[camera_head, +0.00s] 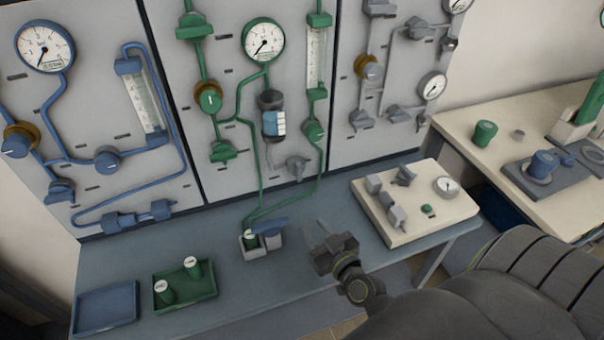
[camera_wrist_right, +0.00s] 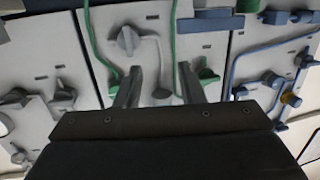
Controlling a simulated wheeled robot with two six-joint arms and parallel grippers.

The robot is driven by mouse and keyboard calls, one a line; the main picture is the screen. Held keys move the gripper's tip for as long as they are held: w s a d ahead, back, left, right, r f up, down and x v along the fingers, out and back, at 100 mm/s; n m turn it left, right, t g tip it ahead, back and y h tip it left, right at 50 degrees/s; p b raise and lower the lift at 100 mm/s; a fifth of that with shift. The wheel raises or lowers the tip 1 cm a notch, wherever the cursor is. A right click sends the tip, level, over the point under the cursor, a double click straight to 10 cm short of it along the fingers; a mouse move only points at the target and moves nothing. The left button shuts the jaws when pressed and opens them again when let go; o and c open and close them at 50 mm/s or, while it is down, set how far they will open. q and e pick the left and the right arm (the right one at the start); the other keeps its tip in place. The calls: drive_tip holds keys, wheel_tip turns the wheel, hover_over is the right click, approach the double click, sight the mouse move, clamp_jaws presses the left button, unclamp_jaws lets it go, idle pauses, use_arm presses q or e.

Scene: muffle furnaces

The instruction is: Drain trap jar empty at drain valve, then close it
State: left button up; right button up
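The trap jar (camera_head: 271,122) hangs on the middle, green-piped panel. It has a dark cap and holds blue liquid beside a white label. A grey drain valve (camera_head: 297,165) sits on the panel below and right of the jar; its handle is small, so its setting is hard to read. A grey knob (camera_wrist_right: 128,38), apparently this valve, shows in the right wrist view. My right gripper (camera_head: 318,234) is open and empty, below the valve and apart from the panel. In the right wrist view its two fingers (camera_wrist_right: 160,88) stand apart. My left gripper is not in view.
A green tray (camera_head: 203,280) with two vials and a blue tray (camera_head: 105,308) lie left. A cream valve box (camera_head: 420,219) stands right of my gripper.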

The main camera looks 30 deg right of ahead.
drive_tip(key=d+r+m+t+h, duration=0.1)
drive_tip(key=d+m+h, duration=0.1)
drive_tip(key=d+h, duration=0.1)
approach(300, 169)
drive_tip(key=shift+h, duration=0.3)
drive_tip(key=x, duration=0.8)
drive_tip(key=shift+w+f, duration=0.1)
drive_tip(key=shift+w, duration=0.15)
drive_tip(key=shift+a, duration=0.1)
clamp_jaws()
